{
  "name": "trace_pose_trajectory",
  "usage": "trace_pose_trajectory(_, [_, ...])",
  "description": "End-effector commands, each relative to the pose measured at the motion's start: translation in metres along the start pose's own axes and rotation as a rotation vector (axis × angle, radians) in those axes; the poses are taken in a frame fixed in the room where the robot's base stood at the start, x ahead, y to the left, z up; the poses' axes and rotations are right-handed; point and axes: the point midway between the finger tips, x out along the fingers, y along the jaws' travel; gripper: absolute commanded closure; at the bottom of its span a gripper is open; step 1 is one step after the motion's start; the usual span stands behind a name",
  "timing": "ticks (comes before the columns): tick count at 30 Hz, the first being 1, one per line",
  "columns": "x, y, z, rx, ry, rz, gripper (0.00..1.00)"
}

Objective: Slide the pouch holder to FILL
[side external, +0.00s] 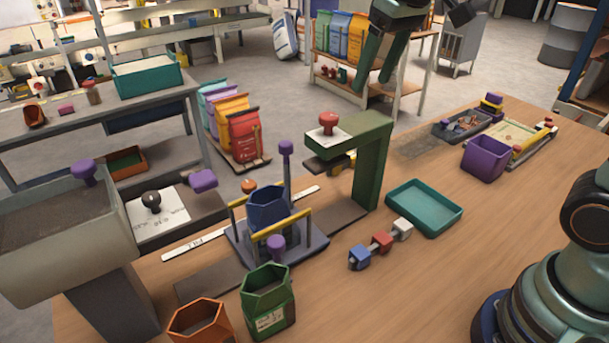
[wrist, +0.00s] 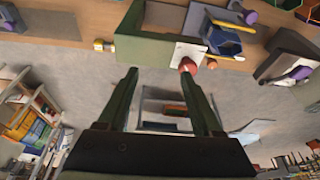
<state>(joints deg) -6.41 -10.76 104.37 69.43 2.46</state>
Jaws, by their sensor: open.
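The pouch holder (side external: 310,242) is a grey-purple carriage with yellow side rails and a purple knob (side external: 276,247) at its front. An open blue pouch (side external: 267,207) stands upright in it. A white strip marked FILL (side external: 195,243) lies along the track to its left. The blue pouch also shows at the upper right of the wrist view (wrist: 224,42). My gripper (side external: 372,84) is open and empty, high beyond the green press and well apart from the holder. In the wrist view its two fingers (wrist: 160,70) are spread with nothing between them.
A green press (side external: 372,165) with a red knob (side external: 328,121) stands right of the holder. A grey hopper (side external: 65,235) stands at the left. Green (side external: 267,305) and orange (side external: 200,322) pouches stand in front. A teal tray (side external: 424,205) lies at right.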

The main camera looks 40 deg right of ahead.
Motion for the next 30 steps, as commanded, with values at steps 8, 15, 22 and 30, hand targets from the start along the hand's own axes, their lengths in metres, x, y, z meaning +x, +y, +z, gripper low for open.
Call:
trace_pose_trajectory(8, [0.001, 0.008, 0.019, 0.012, 0.031, 0.005, 0.33])
trace_pose_trajectory(15, [0.017, 0.026, 0.074, 0.041, 0.129, 0.022, 0.33])
trace_pose_trajectory(22, [0.036, 0.036, 0.108, 0.059, 0.189, 0.037, 0.33])
trace_pose_trajectory(30, [0.027, 0.031, 0.09, -0.007, 0.156, 0.033, 0.33])
